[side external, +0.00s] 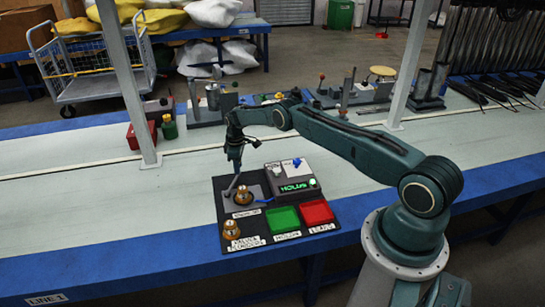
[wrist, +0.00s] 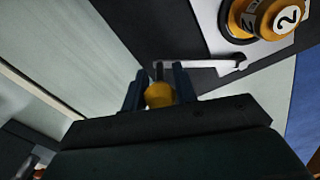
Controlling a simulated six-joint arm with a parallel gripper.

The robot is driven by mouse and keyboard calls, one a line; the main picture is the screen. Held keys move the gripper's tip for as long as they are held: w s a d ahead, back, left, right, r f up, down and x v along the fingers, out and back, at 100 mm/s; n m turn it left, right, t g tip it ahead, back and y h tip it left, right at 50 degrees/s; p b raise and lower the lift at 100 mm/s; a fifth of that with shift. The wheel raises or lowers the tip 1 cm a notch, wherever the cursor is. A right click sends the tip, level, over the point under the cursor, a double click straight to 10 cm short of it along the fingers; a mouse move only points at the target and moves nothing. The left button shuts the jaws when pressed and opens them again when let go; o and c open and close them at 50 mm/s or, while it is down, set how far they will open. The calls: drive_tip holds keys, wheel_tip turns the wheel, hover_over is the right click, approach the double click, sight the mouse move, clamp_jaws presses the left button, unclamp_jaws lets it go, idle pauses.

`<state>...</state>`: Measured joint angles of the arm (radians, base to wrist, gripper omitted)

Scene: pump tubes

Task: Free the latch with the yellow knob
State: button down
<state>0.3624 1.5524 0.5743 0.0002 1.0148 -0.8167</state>
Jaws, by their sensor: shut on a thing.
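My gripper (wrist: 160,88) is shut on the yellow knob (wrist: 159,96), which sits between the two fingers in the wrist view. A pale latch bar (wrist: 205,64) runs from just beyond the fingers to a dark pivot end at the right. A brass part marked 2 (wrist: 268,15) lies beyond it at the upper right. In the side external view my gripper (side external: 235,164) points down over the back left of the dark board, and the grey latch arm (side external: 233,183) slants beside a brass part (side external: 242,196). The fingers hide the knob there.
The dark board (side external: 222,215) also holds a green tray (side external: 285,218), a red tray (side external: 317,211), a lit green display (side external: 297,187) and another brass part (side external: 231,229) on the front left. A post (side external: 130,95) stands behind. The pale belt left of the board is clear.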

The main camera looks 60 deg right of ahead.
drive_tip(key=shift+w, duration=0.15)
idle(0.3)
drive_tip(key=c, duration=1.1)
unclamp_jaws()
drive_tip(key=shift+c, duration=0.2)
drive_tip(key=shift+r, duration=0.2)
wheel_tip(320, 180, up, 14)
drive_tip(key=shift+f, duration=0.25)
